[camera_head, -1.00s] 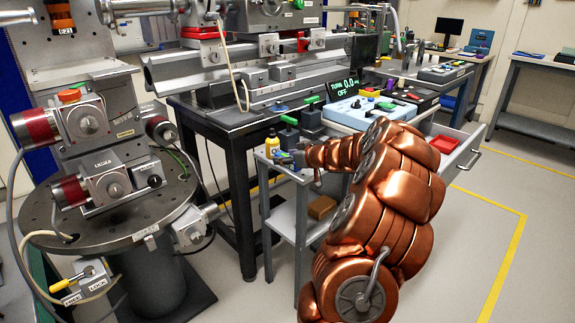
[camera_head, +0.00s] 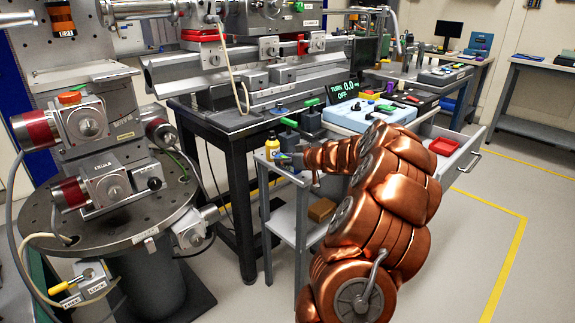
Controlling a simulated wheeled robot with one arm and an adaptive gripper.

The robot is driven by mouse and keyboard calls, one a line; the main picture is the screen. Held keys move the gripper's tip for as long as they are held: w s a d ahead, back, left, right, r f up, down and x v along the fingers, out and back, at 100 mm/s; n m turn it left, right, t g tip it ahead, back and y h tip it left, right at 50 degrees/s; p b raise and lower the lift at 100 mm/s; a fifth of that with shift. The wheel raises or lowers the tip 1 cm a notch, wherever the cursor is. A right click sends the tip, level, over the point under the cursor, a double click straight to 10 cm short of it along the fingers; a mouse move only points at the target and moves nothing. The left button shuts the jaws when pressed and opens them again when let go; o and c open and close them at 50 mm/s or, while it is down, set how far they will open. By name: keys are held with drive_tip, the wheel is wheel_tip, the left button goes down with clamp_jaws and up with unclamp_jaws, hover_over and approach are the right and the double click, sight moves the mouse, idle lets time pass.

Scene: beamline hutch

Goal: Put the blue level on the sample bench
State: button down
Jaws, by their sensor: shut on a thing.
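My gripper (camera_head: 298,161) is at the end of my copper-coloured arm, over the top of a small grey stand in the middle of the view. It is shut on a small blue thing (camera_head: 284,157), probably the blue level; the arm and the small size hide its shape. I cannot tell whether it touches the stand top. A dark-topped bench (camera_head: 222,122) with a rail and instruments stands behind; no label tells me whether it is the sample bench.
A yellow bottle (camera_head: 271,147) stands close beside my gripper on the grey stand (camera_head: 284,240). A brown block (camera_head: 321,209) lies on its lower shelf. An open drawer (camera_head: 462,158) holds a red tray (camera_head: 443,146). Another bench (camera_head: 535,64) stands at the far right. Floor at right is clear.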

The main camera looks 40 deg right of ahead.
idle(0.3)
drive_tip(key=shift+s+r+p, duration=0.1)
drive_tip(key=shift+r+p, duration=0.9)
drive_tip(key=shift+r, duration=0.95)
drive_tip(key=s+a, duration=0.3)
drive_tip(key=s, duration=0.4)
drive_tip(key=s+a+r+p, duration=0.1)
drive_tip(key=s+a, duration=0.3)
drive_tip(key=s, duration=0.3)
drive_tip(key=shift+p, duration=0.3)
drive_tip(key=shift+r, duration=0.1)
